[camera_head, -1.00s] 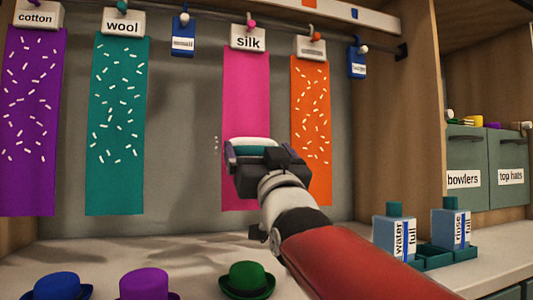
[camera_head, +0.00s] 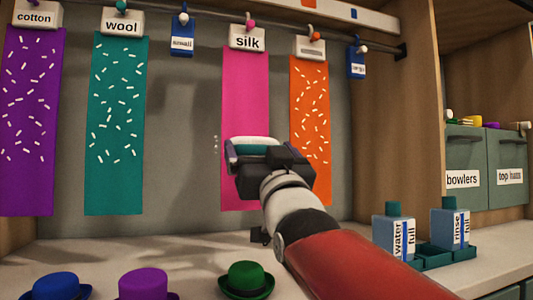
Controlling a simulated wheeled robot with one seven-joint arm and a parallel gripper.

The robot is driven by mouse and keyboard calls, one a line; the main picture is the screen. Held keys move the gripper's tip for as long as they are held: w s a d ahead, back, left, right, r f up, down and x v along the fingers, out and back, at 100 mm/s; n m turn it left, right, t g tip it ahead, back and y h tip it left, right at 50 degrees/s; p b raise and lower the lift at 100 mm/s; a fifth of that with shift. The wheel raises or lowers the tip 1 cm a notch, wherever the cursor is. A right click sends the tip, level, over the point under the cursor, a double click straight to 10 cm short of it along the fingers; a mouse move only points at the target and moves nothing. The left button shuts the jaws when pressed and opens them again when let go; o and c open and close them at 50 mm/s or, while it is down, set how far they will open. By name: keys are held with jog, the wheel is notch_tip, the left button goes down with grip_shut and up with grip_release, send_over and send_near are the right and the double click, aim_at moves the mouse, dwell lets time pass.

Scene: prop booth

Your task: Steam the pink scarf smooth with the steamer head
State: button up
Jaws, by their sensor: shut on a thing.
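The pink scarf (camera_head: 246,90) hangs from the rail under a white tag reading "silk". Its visible upper part is plain pink with no white marks. My gripper (camera_head: 258,152) is in front of the scarf's lower part and hides some of it. It is shut on the steamer head (camera_head: 252,141), which shows a white top and a teal band. Whether the steamer head touches the cloth I cannot tell.
A purple scarf (camera_head: 30,120) tagged "cotton", a teal scarf (camera_head: 115,125) tagged "wool" and an orange scarf (camera_head: 311,110) carry white marks. Hats, including a green one (camera_head: 246,281), stand on the counter. Blue bottles (camera_head: 393,237) stand at right.

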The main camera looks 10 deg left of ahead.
jog(key=s+d, duration=0.7)
jog(key=s, duration=0.4)
jog(key=shift+s, duration=0.2)
dwell(0.4)
